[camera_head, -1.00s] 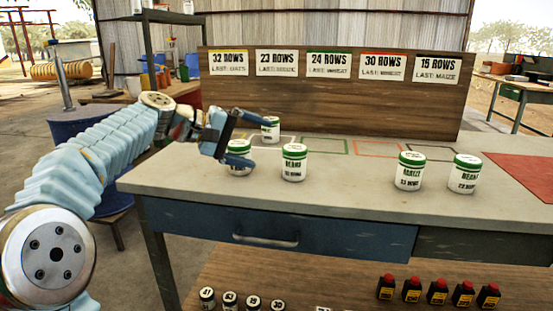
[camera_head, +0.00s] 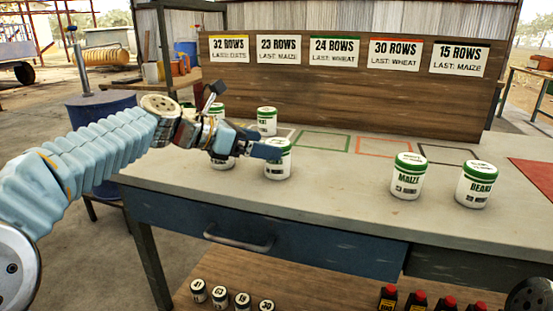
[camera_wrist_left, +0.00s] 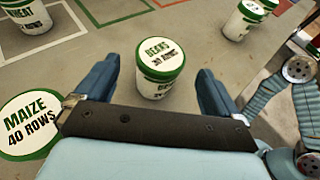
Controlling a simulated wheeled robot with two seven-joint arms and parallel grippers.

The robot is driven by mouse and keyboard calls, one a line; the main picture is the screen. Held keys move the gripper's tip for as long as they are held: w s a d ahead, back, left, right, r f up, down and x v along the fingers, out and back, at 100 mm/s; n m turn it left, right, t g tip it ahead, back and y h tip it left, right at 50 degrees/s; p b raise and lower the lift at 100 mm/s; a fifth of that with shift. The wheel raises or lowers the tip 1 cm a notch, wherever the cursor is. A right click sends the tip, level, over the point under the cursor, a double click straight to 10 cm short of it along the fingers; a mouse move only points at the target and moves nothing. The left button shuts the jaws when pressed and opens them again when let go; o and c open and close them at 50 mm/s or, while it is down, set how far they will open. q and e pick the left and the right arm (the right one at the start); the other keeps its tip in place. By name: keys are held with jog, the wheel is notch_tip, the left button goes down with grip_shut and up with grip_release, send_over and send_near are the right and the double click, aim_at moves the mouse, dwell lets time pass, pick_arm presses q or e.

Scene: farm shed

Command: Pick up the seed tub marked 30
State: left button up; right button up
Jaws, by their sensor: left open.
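The seed tub marked 30 is white with a green lid reading beans, 30 rows; it stands upright on the bench (camera_head: 277,165), and its lid and label face the left wrist view (camera_wrist_left: 160,62). My left gripper (camera_head: 262,150) is open beside and partly in front of this tub in the head view. In the left wrist view the tub is between the two spread fingers (camera_wrist_left: 160,88), with a gap on each side. No contact shows. My right gripper is out of view.
A maize 40 rows tub (camera_wrist_left: 28,125) stands close to the left finger. A wheat tub (camera_wrist_left: 24,14) and another tub (camera_wrist_left: 248,18) are farther off. A maize tub (camera_head: 408,178) and a beans tub (camera_head: 476,187) stand at the right. The bench middle (camera_head: 335,185) is clear.

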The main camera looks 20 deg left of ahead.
aim_at(275, 143)
pick_arm(q)
jog(key=x, duration=0.6)
jog(key=shift+w+d+r, duration=0.2)
jog(key=shift+w+d, duration=0.1)
jog(key=shift+w, duration=0.05)
jog(key=c, duration=1.2)
jog(key=shift+r, duration=0.1)
